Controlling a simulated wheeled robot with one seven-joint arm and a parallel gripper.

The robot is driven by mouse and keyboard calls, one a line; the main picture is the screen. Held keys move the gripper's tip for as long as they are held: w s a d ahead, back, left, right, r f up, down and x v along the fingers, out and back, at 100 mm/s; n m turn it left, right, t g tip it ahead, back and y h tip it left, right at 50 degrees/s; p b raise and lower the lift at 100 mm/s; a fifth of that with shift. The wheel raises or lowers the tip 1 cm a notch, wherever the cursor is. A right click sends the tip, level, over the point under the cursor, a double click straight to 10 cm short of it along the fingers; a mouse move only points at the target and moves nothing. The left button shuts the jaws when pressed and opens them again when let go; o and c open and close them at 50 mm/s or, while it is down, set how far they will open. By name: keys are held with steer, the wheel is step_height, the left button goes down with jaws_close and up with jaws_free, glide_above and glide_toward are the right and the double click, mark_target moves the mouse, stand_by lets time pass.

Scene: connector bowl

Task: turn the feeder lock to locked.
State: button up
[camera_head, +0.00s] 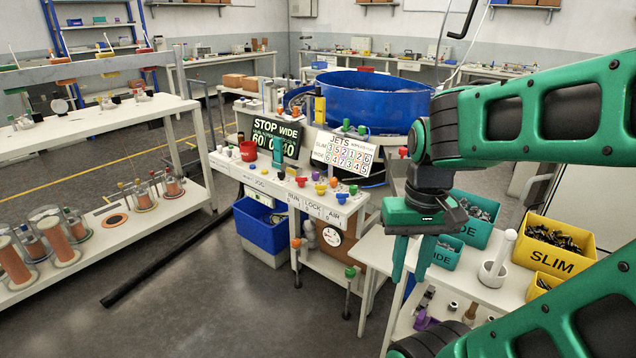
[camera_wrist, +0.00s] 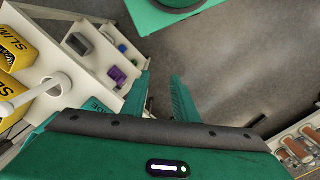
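The feeder bench front carries the labels RUN, LOCK (camera_head: 313,208) and AIR, on a white panel below small coloured knobs. Which part is the feeder lock, and how it is turned, I cannot tell at this size. The big blue bowl (camera_head: 370,100) stands behind the bench. My gripper (camera_head: 411,264) hangs fingers down to the right of the label panel, apart from it. Its two green fingers are spread with nothing between them; in the wrist view my gripper (camera_wrist: 162,84) also shows a gap over grey floor.
A STOP WIDE sign (camera_head: 277,137) and a JETS board (camera_head: 343,152) stand on the bench. A blue bin (camera_head: 262,226) sits under it. At right, a white table holds a yellow SLIM bin (camera_head: 554,262) and a white mortar (camera_head: 494,272).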

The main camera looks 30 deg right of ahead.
steer(key=w+d+r+n, duration=0.3)
steer(key=w+r+n, duration=0.1)
steer(key=w, duration=0.7)
steer(key=w+d+r+n, duration=0.3)
steer(key=w+r+n, duration=0.1)
steer(key=w, duration=0.7)
steer(key=n, duration=1.1)
glide_above(321, 185)
step_height(321, 185, down, 3)
step_height(321, 185, down, 10)
steer(key=shift+f, duration=0.2)
